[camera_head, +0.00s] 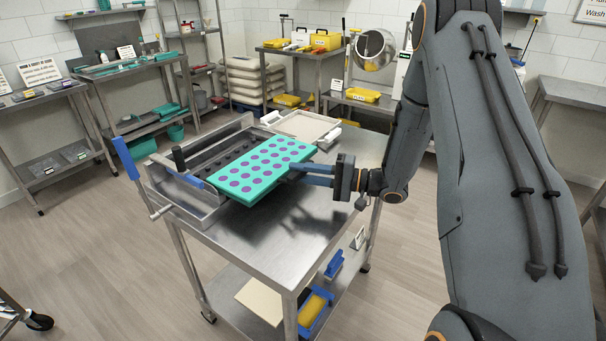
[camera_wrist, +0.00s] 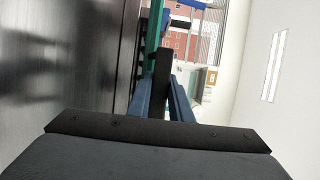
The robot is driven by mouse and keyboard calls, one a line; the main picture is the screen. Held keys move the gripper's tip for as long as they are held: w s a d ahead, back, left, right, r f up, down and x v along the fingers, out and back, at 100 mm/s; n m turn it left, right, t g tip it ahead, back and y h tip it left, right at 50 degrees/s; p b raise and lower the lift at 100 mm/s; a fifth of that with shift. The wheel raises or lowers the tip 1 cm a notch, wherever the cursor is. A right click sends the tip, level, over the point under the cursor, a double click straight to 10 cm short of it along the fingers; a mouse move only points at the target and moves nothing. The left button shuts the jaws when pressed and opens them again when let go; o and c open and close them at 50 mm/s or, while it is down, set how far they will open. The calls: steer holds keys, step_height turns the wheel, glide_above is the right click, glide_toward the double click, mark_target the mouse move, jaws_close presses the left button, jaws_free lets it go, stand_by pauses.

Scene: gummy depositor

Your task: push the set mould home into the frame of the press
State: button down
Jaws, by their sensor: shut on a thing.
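The set mould is a teal slab (camera_head: 268,170) with rows of purple discs in its cavities. My gripper (camera_head: 292,174) is at its right end, shut on a dark tab (camera_wrist: 161,75) at that end; in the wrist view the tab stands between the two blue fingers (camera_wrist: 163,100), with the mould's teal edge (camera_wrist: 152,38) beyond. The press (camera_head: 163,190) is a metal frame with a dark, studded bed (camera_head: 212,160) and a blue lever (camera_head: 126,158) at its left. The mould's left part overlaps the frame's opening and its right part overhangs the table. Whether it touches the frame is unclear.
The press stands on a steel table (camera_head: 280,225) with bare room at the front and right. A pale tray (camera_head: 300,127) lies behind the mould. A blue-handled brush and a yellow item (camera_head: 312,308) sit on the lower shelf. Other shelves are farther back.

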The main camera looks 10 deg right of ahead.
mark_target(267, 162)
steer(key=shift+w+a+b, duration=1.25)
steer(key=shift+w+a, duration=3.1)
steer(key=shift+a, duration=0.05)
steer(key=c, duration=1.5)
jaws_free()
steer(key=shift+c, duration=0.2)
steer(key=shift+b+v, duration=1.1)
steer(key=shift+v, duration=2.75)
steer(key=shift+r, duration=0.1)
